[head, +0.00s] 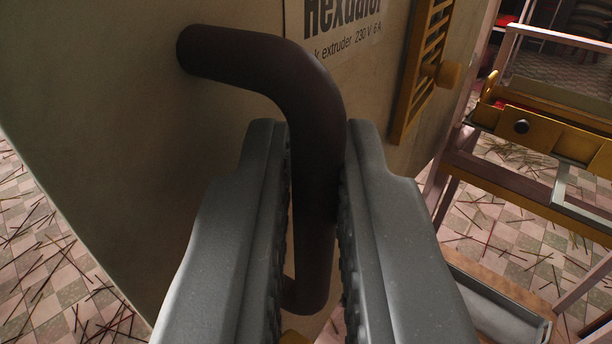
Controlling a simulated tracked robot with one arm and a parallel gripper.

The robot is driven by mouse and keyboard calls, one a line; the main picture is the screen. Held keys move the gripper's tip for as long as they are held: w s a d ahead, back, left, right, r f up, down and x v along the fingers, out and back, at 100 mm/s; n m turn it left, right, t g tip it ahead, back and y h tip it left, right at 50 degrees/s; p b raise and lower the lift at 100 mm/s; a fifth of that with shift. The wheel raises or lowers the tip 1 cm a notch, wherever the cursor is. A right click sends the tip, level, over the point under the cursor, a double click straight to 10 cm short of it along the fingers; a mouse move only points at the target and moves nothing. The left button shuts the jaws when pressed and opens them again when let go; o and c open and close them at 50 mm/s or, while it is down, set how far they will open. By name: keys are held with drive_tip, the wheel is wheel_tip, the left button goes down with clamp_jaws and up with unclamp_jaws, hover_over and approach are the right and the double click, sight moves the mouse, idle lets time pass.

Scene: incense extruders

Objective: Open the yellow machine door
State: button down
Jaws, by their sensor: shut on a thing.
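The machine door (120,110) is a flat yellowish-tan panel, dim in this light, filling the upper left and middle of the head view. A dark brown bent bar handle (312,110) stands out from it. The handle's upper end meets the panel at the upper left, and its lower end turns back near the bottom. My gripper (318,150) is shut on the upright part of the handle, one finger on each side. The fingers hide part of the panel and the handle's sides. A label with "extruder 230 V" (345,40) is on the panel, cut off at the top.
A yellow slatted vent with a knob (448,75) is right of the handle. A metal frame with a yellow rail (540,125) and a grey tray (495,310) stands at the right. Thin sticks lie scattered on the checkered floor (50,270) at the left.

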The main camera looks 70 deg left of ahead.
drive_tip(key=shift+a, duration=0.3)
drive_tip(key=c, duration=1.5)
unclamp_jaws()
drive_tip(key=shift+w+f, duration=0.15)
drive_tip(key=shift+f, duration=0.05)
drive_tip(key=shift+d, duration=0.25)
drive_tip(key=v, duration=1.3)
drive_tip(key=shift+d+p, duration=0.3)
